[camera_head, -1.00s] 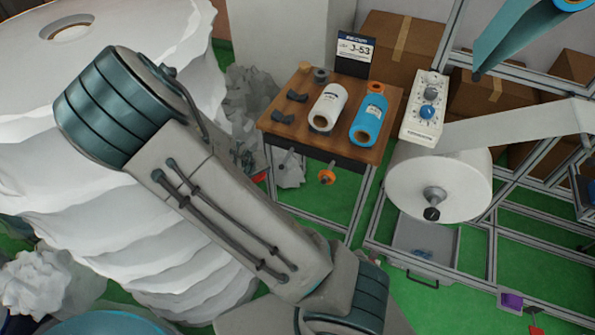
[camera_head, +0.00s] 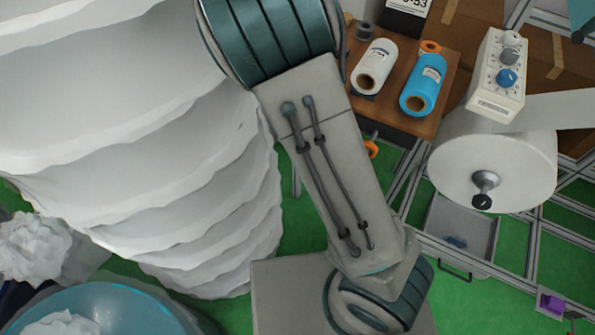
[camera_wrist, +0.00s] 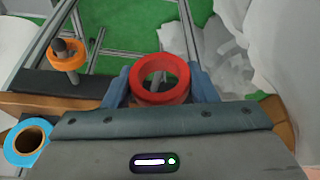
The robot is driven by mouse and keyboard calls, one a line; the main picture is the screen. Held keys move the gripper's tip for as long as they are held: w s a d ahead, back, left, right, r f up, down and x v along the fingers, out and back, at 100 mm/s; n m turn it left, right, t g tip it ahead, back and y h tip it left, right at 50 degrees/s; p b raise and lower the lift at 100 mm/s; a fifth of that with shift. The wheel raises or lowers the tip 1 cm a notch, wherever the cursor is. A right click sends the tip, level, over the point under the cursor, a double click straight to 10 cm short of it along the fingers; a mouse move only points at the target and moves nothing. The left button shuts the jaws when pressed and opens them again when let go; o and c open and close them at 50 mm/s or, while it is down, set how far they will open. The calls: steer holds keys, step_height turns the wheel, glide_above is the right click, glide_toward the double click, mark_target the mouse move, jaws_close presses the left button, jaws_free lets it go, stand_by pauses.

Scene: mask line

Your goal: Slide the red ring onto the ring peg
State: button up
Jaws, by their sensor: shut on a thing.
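The red ring (camera_wrist: 160,92) is held between the two blue-grey fingers of my gripper (camera_wrist: 160,84) in the wrist view, its round opening facing the camera. An orange ring (camera_wrist: 68,62) sits around a dark-tipped peg (camera_wrist: 63,46) at the upper left of the wrist view, apart from the red ring. In the head view only part of the orange ring (camera_head: 371,149) shows beside my arm; my gripper and the red ring are hidden there.
A wooden table (camera_head: 440,82) holds a white roll (camera_head: 375,65) and a blue roll (camera_head: 424,85). A large white roll (camera_head: 500,160) on a machine spindle stands right of it. A huge white stack (camera_head: 120,130) fills the left. A grey tray (camera_head: 462,228) lies below the machine.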

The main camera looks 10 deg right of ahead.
steer(key=s+a+f+m+t+y+b, duration=0.3)
steer(key=f+b, duration=0.5)
steer(key=b, duration=2.1)
steer(key=a+m+t+y, duration=0.1)
steer(key=m+t+y, duration=0.1)
steer(key=shift+s+a+f+y, duration=0.2)
steer(key=shift+s+a+y, duration=0.1)
steer(key=shift+a, duration=0.1)
steer(key=shift+w, duration=0.1)
steer(key=shift+w+d+r, duration=0.1)
steer(key=shift+w+d, duration=0.65)
steer(key=shift+w, duration=0.25)
steer(key=shift+w+d, duration=0.75)
steer(key=shift+w, duration=0.25)
steer(key=shift+d+b, duration=0.15)
steer(key=shift+b, duration=0.15)
steer(key=shift+w+d+b, duration=0.3)
steer(key=shift+w+d, duration=0.4)
steer(key=shift+w, duration=0.3)
steer(key=shift+w+d+b, duration=0.3)
steer(key=shift+w+d, duration=0.4)
steer(key=shift+w, duration=0.3)
steer(key=shift+w+d+b, duration=0.25)
steer(key=shift+w+d, duration=0.2)
steer(key=shift+w, duration=0.15)
steer(key=shift+w+d+b, duration=0.2)
steer(key=shift+w+d, duration=0.2)
steer(key=shift+w, duration=0.2)
